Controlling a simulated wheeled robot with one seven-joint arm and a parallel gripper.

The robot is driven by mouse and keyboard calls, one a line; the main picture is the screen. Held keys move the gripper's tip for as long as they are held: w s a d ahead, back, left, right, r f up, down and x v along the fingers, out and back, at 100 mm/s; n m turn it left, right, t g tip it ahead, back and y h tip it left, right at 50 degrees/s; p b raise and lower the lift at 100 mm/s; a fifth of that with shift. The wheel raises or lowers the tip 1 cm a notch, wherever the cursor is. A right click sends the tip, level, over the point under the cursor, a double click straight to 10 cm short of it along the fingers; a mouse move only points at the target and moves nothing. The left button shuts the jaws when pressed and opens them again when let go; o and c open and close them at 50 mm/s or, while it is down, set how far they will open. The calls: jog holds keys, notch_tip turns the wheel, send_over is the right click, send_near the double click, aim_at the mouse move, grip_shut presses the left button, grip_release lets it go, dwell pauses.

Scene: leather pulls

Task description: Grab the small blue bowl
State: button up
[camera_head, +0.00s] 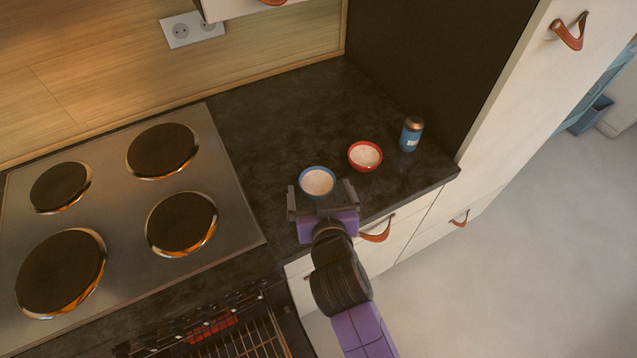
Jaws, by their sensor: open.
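The small blue bowl (317,182) stands upright on the dark countertop, right of the stove. It has a blue rim and a pale inside. My gripper (320,192), with a purple body and grey fingers, is open at the bowl. One finger shows to the left of the bowl and one to its right. The fingers' height relative to the bowl is hard to tell from this view, and I cannot tell whether they touch it. The near side of the bowl is partly hidden by my gripper.
A red bowl (365,156) stands just right and behind, with a blue can (411,134) farther right. A stove (130,205) with round plates lies left. A dark panel (430,70) bounds the counter's back right. Free counter (275,115) lies behind the bowls.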

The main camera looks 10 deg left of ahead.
aim_at(316, 176)
jog(key=shift+p+x, duration=0.3)
jog(key=shift+x, duration=1.5)
jog(key=shift+c, duration=0.4)
jog(key=c, duration=1.4)
jog(key=shift+c, duration=0.6)
jog(key=shift+r, duration=0.25)
